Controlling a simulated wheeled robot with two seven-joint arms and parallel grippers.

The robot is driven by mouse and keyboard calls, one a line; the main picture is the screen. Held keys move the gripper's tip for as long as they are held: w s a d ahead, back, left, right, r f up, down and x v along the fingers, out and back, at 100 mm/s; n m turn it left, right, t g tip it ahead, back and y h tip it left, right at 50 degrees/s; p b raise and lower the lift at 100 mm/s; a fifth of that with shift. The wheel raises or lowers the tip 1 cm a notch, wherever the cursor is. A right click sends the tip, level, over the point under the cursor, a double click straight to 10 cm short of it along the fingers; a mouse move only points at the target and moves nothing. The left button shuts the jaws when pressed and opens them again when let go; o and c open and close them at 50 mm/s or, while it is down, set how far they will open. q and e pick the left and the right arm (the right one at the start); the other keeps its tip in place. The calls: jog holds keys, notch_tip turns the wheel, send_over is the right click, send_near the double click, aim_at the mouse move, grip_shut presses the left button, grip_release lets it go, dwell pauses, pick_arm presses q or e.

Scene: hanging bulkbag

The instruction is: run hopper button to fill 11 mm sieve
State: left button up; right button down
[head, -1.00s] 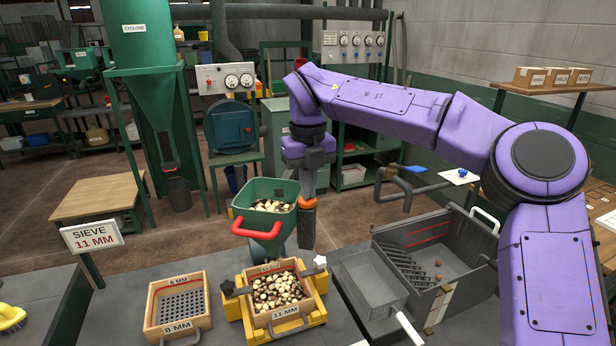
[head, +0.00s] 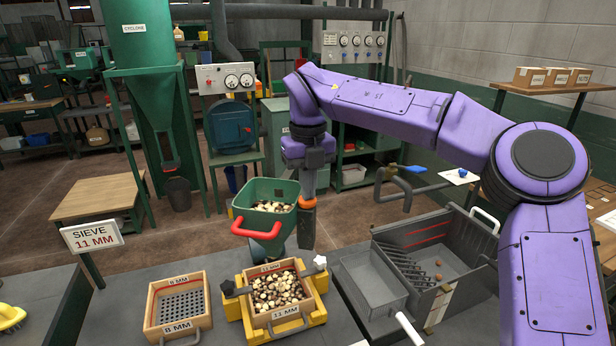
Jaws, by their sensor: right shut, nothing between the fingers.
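The green hopper (head: 283,190) stands behind the bench edge with brown and cream nuts inside and a red handle at its front. Below it, the wooden 11 mm sieve (head: 284,316) sits in a yellow frame (head: 234,307) and holds a heap of similar nuts. My right gripper (head: 307,238) points down just right of the hopper. It is shut and empty. I cannot make out the hopper button. A sign (head: 93,235) at the left reads SIEVE 11 MM. My left gripper is not in view.
An 8 mm sieve (head: 202,318) lies empty left of the yellow frame. A grey metal tray (head: 375,285) and a dark slotted bin (head: 425,292) stand to the right. A green cyclone (head: 150,60) stands behind. A yellow-handled thing (head: 10,316) lies far left.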

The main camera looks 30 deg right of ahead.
jog(key=shift+f, duration=0.35)
notch_tip(320, 180, up, 6)
jog(key=p, duration=0.5)
jog(key=shift+w+f, duration=0.1)
jog(key=shift+d+r+b, duration=0.1)
jog(key=shift+r+b, duration=0.3)
jog(key=shift+b, duration=0.3)
notch_tip(320, 180, up, 8)
jog(key=p, duration=0.1)
